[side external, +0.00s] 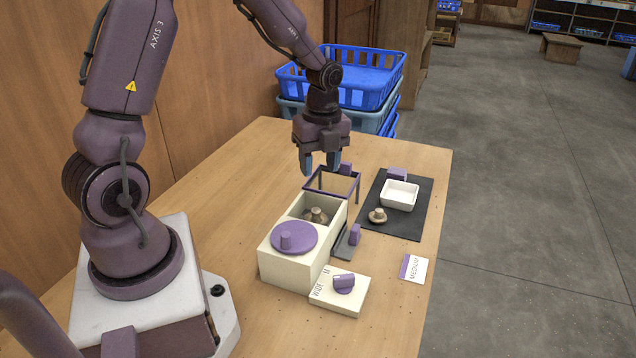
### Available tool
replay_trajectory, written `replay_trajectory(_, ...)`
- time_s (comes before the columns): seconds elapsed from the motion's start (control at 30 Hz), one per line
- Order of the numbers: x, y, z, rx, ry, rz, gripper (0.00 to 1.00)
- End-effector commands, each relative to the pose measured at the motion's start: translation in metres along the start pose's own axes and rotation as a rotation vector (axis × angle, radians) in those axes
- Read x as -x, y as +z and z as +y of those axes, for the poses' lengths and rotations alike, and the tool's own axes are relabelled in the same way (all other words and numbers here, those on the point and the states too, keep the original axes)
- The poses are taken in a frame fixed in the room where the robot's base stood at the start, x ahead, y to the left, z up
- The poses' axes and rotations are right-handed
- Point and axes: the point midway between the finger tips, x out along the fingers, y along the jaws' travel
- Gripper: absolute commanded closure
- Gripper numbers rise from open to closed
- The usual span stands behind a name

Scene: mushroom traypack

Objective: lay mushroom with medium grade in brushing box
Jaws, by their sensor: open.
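A cream box (288,270) stands on the table. Its near part carries a round purple disc (302,236) with a knob; its far part is open, with brown mushrooms (316,215) inside. Another mushroom (378,216) lies on the dark mat (408,225), just in front of a small white tray (400,196) that looks empty. A card reading MEDIUM (414,270) lies on the table near the mat. No label shows which container is the brushing box. My gripper (320,168) is open and empty, pointing down above the table, behind the cream box and close to a purple frame (333,184).
A low cream block (325,300) with a purple knob (344,283) sits at the front. Blue crates (352,80) are stacked behind the table.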

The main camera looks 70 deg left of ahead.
Motion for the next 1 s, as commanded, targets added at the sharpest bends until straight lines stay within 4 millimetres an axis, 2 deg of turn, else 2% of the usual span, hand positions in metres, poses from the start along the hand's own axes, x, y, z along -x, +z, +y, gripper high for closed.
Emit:
replay_trajectory(0.17,0.019,-0.004,0.001,0.032,-0.013,-0.009,0.54)
replay_trajectory(0.27,0.043,-0.015,0.006,0.144,-0.052,-0.033,0.54)
replay_trajectory(0.37,0.078,-0.035,0.019,0.340,-0.128,-0.049,0.54)
replay_trajectory(0.47,0.112,-0.058,0.040,0.580,-0.221,-0.032,0.54)
replay_trajectory(0.6,0.147,-0.088,0.075,0.917,-0.341,0.062,0.54)
replay_trajectory(0.8,0.171,-0.117,0.122,1.314,-0.427,0.276,0.54)
replay_trajectory(1.0,0.176,-0.127,0.144,1.506,-0.427,0.410,0.54)
